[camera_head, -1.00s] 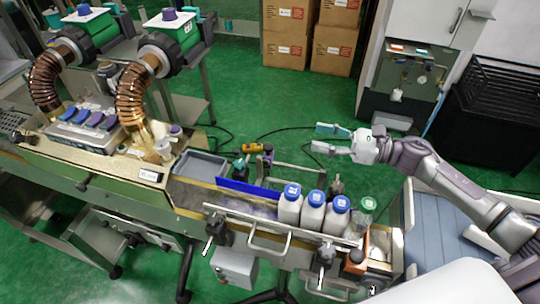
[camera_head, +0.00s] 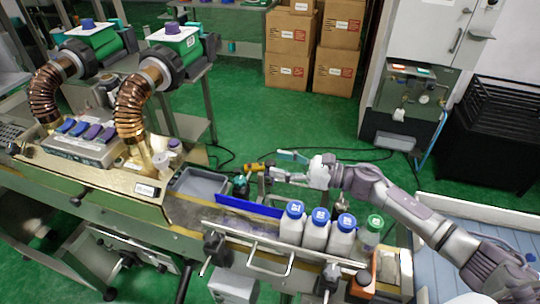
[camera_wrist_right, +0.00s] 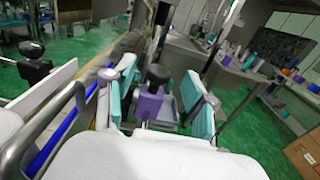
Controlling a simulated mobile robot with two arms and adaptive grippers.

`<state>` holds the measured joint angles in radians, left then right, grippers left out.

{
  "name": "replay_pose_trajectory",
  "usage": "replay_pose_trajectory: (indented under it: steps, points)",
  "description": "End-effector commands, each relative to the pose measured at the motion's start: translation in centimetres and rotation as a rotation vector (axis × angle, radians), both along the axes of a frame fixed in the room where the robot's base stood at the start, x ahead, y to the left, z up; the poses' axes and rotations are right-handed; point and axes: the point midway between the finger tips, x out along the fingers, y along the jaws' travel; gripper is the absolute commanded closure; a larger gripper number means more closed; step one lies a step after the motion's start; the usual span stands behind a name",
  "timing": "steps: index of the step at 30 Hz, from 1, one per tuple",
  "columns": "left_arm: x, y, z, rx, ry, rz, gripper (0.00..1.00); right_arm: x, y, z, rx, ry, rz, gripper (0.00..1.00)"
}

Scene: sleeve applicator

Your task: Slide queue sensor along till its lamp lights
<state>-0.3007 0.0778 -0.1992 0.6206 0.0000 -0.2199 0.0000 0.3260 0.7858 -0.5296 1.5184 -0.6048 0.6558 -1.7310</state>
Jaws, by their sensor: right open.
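In the right wrist view, a purple block with a black knob (camera_wrist_right: 155,105) stands between the two teal-padded fingers of my right gripper (camera_wrist_right: 158,98); I take it to be the queue sensor's carriage. The fingers are open, with a gap visible on either side of the block. In the head view, my right gripper (camera_head: 274,165) reaches left behind the bottle row, and its fingers largely hide the purple block. A yellow part (camera_head: 256,167) shows just beyond the fingertips. I cannot make out a lit lamp. My left gripper is not in view.
Several white bottles with blue caps (camera_head: 318,232) and a green-capped one (camera_head: 372,232) stand on the conveyor, near my right forearm. A blue guide strip (camera_head: 248,206) and a grey tray (camera_head: 200,184) lie to their left. A silver rail (camera_head: 285,243) runs in front.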

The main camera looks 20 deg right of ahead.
Motion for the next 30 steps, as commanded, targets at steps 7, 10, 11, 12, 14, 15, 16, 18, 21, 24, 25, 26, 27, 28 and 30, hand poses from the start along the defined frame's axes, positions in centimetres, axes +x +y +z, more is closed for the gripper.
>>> replay_pose_trajectory:
  steps: [7,10,11,12,14,15,16,18,21,24,25,26,27,28,30]
  points:
    - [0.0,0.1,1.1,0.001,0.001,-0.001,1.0,1.6,2.4,0.1,0.0,0.0,0.0,0.45]
    - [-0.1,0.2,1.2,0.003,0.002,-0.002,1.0,1.8,2.7,0.0,-0.001,0.001,0.0,0.45]
    - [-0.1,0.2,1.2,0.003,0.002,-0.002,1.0,1.9,2.7,0.0,-0.001,0.001,0.0,0.45]
    - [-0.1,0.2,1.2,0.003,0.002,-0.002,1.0,1.9,2.8,0.0,-0.001,0.001,0.0,0.45]
    - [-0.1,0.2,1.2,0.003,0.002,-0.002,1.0,1.9,2.8,-0.1,-0.001,0.001,0.0,0.45]
    - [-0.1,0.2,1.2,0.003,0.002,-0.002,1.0,1.9,2.8,-0.1,-0.001,0.001,0.0,0.45]
    - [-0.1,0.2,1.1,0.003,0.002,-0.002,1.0,1.9,2.8,-0.1,-0.001,0.001,0.0,0.45]
    - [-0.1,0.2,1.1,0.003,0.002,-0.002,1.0,1.9,2.8,-0.1,-0.001,0.001,0.0,0.46]
    - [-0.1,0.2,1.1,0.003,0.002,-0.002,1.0,1.9,2.7,-0.1,-0.001,0.001,0.0,0.63]
    - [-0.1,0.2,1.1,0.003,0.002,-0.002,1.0,1.8,2.7,-0.1,0.0,0.0,0.0,0.8]
    - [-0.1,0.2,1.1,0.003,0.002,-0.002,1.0,1.8,2.7,-0.1,0.0,0.0,0.0,0.85]
    - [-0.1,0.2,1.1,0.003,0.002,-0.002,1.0,1.8,2.7,0.0,0.0,0.0,0.0,0.9]
    - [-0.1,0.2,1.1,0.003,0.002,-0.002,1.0,1.8,2.7,0.0,0.0,0.0,0.0,0.96]
    - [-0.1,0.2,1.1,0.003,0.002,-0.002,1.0,1.8,2.7,0.0,0.0,0.0,0.0,1.0]
    - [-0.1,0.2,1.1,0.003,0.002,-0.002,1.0,1.9,2.7,0.0,0.0,0.0,0.0,1.0]
